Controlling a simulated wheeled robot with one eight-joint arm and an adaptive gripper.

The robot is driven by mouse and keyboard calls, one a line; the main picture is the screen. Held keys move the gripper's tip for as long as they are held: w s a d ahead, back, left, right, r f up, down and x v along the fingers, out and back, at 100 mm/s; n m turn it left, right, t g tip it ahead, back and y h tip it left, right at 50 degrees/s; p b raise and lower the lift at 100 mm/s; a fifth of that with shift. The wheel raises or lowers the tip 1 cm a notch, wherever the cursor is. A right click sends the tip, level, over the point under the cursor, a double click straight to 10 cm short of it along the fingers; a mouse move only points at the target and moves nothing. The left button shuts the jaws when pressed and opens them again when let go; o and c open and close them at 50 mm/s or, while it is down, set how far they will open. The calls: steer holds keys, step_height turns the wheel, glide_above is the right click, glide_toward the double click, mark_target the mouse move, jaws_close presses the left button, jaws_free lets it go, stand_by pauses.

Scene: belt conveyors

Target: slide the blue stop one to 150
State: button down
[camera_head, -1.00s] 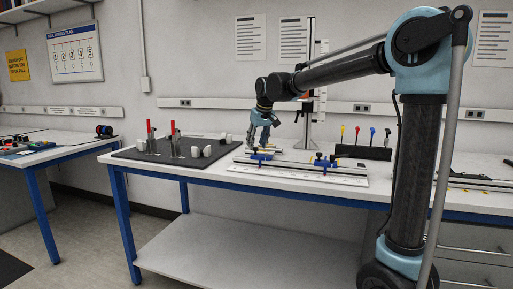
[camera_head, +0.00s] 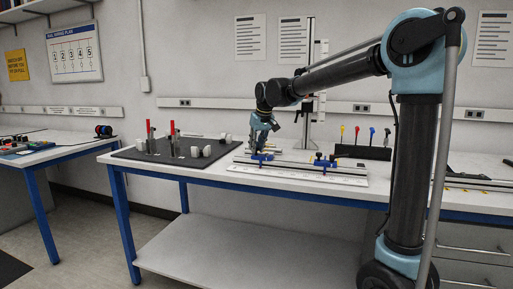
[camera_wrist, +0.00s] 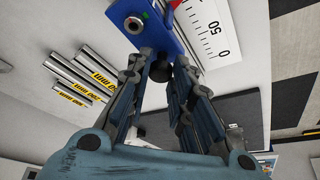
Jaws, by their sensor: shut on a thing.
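A blue stop (camera_head: 268,157) sits on the left part of a silver rail with a white scale, on the table. In the wrist view the same blue stop (camera_wrist: 148,22) fills the top middle, with a red pointer beside the scale (camera_wrist: 209,28), near the 0 and 50 marks. My gripper (camera_head: 259,152) is down at this stop. In the wrist view my gripper (camera_wrist: 163,70) is shut on the stop's dark knob, which the fingertips partly hide. A second blue stop (camera_head: 326,162) stands further right on the rail.
A dark mat (camera_head: 140,153) with red-handled tools and pale blocks lies to the left. A dark rack (camera_head: 362,152) with coloured handles stands behind the rail. In the wrist view, several metal rods (camera_wrist: 70,78) with yellow labels lie beside the rail.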

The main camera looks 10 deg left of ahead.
mark_target(267, 156)
steer(key=d, duration=0.4)
steer(key=shift+s+d, duration=0.1)
steer(key=shift+d, duration=0.25)
steer(key=c, duration=1.4)
jaws_free()
steer(key=shift+c, duration=0.2)
steer(key=shift+r, duration=0.1)
steer(key=v, duration=1.1)
steer(key=shift+d+r, duration=0.2)
steer(key=shift+r, duration=0.1)
steer(key=shift+s, duration=0.1)
